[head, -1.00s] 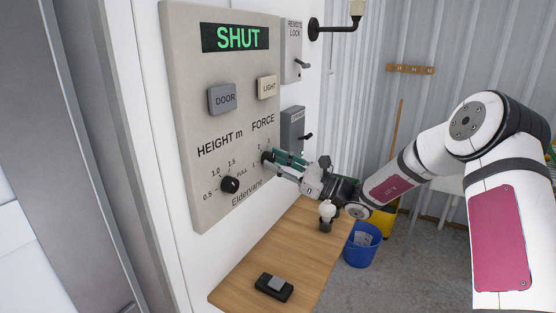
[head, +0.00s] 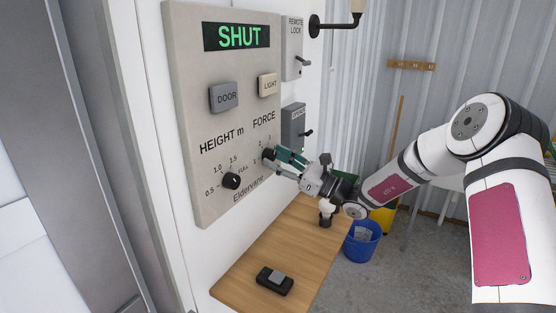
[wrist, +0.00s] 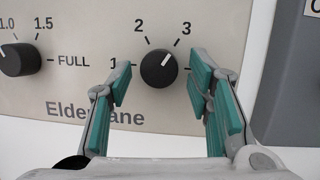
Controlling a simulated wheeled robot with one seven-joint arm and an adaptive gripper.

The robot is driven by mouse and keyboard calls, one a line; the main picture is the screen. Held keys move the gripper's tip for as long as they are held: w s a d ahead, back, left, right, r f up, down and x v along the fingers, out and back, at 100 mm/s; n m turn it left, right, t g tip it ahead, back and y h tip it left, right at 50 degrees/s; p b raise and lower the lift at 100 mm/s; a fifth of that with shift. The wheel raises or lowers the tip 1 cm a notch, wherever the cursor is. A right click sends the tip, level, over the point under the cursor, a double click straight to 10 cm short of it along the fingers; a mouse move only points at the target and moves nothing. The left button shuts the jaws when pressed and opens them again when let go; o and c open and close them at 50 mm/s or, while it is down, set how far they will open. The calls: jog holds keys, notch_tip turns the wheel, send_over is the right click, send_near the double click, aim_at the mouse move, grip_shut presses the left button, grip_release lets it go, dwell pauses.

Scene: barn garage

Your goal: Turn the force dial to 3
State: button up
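The black force dial (wrist: 158,69) is on the beige control panel (wrist: 90,20), with marks 1, 2 and 3 around it. Its white pointer line points up and right, in line with the mark at 3. My gripper (wrist: 162,88) is open, with one teal-padded finger on each side of the dial. Gaps show between the dial and both pads in the wrist view. In the head view my gripper (head: 277,157) is at the panel's right edge and partly hides the dial (head: 267,154).
The height dial (head: 231,181) is to the left, with the DOOR button (head: 223,97) and LIGHT button (head: 267,84) above. The display (head: 237,36) reads SHUT. A wooden shelf (head: 255,250) below holds a small black device (head: 275,281). Grey switch boxes are right of the panel.

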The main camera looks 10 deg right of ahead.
jog(key=shift+r, duration=0.1)
jog(key=v, duration=1.2)
jog(key=s+a+r+n+g+h, duration=0.1)
jog(key=s+a+n+g+h, duration=0.1)
jog(key=s+a+n+g, duration=0.4)
jog(key=s+a+r+n+g+h, duration=0.1)
jog(key=s+n+g+h, duration=0.15)
jog(key=s, duration=0.45)
jog(key=s+a+r+n+g+h, duration=0.2)
jog(key=s+a+n+g+h, duration=0.15)
jog(key=s+n, duration=0.3)
jog(key=s+d+r+n+t+h, duration=0.2)
jog(key=s+d+n+t+h, duration=0.1)
jog(key=s, duration=0.5)
jog(key=s+d+r+n+t+h, duration=0.3)
jog(key=s+d+n+h, duration=0.2)
jog(key=s+d+h, duration=0.2)
jog(key=shift+s+d+n, duration=0.3)
jog(key=shift+s+d, duration=0.45)
jog(key=shift+d, duration=0.5)
